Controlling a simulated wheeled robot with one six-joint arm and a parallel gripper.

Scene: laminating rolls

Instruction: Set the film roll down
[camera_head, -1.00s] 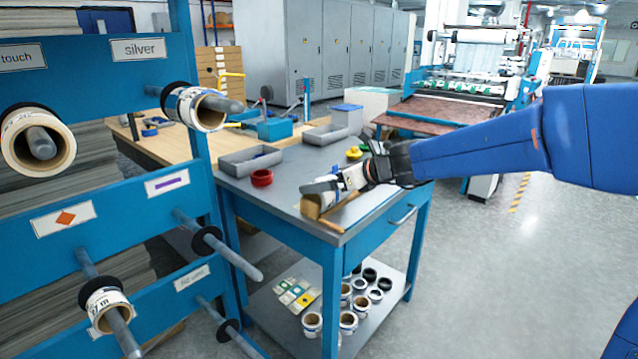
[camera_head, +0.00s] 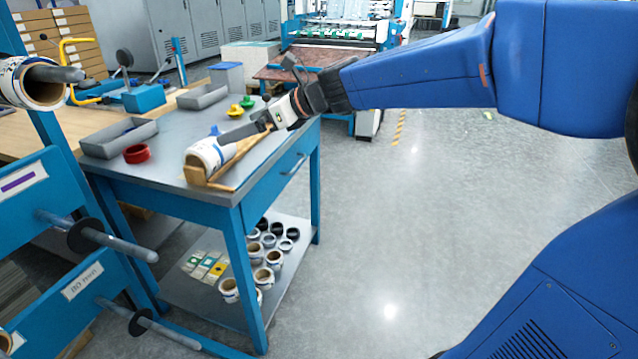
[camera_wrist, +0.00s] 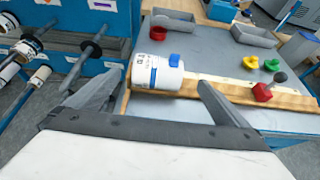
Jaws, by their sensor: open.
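The film roll (camera_head: 208,155) is white with blue marks and lies on its side at the left end of a wooden holder (camera_head: 238,158) on the grey table top. In the wrist view the roll (camera_wrist: 156,73) rests on the wooden strip (camera_wrist: 215,88), ahead of and between my finger tips. My gripper (camera_head: 243,133) is open and empty, just right of and behind the roll in the head view. In the wrist view its two fingers (camera_wrist: 148,92) are spread wide, with a gap between them and the roll. The roll's underside is hidden.
A red ring (camera_head: 137,153), grey trays (camera_head: 118,138) and yellow and green knobs (camera_head: 241,106) are on the table. A red block with a dark knob (camera_wrist: 264,91) sits on the strip. A rack with pegs (camera_head: 95,235) stands left. The lower shelf (camera_head: 215,250) holds several rolls.

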